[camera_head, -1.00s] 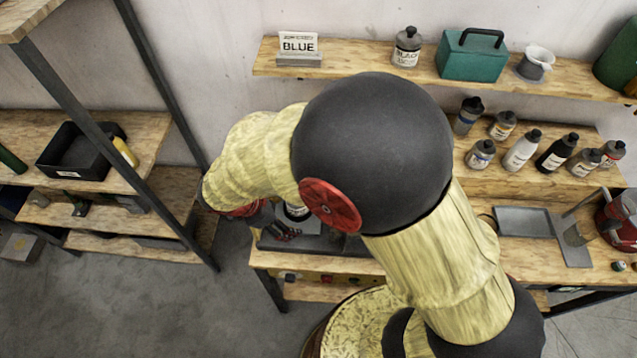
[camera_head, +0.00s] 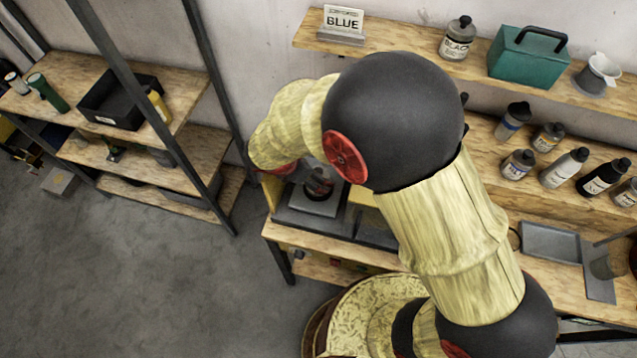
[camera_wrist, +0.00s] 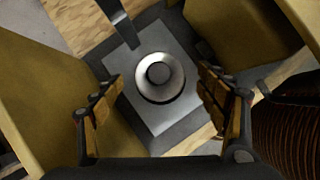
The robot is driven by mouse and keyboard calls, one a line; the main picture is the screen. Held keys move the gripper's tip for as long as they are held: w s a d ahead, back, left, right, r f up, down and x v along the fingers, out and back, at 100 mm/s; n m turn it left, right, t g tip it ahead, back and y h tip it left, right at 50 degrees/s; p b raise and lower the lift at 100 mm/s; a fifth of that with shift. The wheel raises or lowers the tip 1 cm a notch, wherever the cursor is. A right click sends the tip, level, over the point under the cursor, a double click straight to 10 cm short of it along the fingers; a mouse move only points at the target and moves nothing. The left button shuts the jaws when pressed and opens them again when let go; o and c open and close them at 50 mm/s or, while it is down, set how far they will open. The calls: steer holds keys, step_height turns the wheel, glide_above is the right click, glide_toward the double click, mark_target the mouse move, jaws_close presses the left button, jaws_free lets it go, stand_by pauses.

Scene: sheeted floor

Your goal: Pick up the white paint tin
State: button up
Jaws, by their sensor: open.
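A round tin (camera_wrist: 160,78) with a pale metallic rim and a grey lid centre stands on a grey square plate (camera_wrist: 163,118) in the wrist view. I see it from above, so its label is hidden. My gripper (camera_wrist: 162,88) is open, with one finger on each side of the tin and a visible gap to it on both sides. In the head view my arm hides most of the gripper, and the tin cannot be made out clearly. The grey plate (camera_head: 312,205) shows there on the workbench.
Yellow panels (camera_wrist: 60,100) flank the plate closely on both sides in the wrist view. A dark bar (camera_wrist: 118,22) lies beyond the tin. Several paint bottles (camera_head: 563,168) stand on the right-hand shelf. A shelf rack with a black bin (camera_head: 118,102) is at left.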

steer(key=x, duration=0.3)
steer(key=shift+w+f, duration=0.1)
steer(key=shift+f, duration=0.1)
steer(key=c, duration=0.3)
jaws_close()
stand_by(0.7)
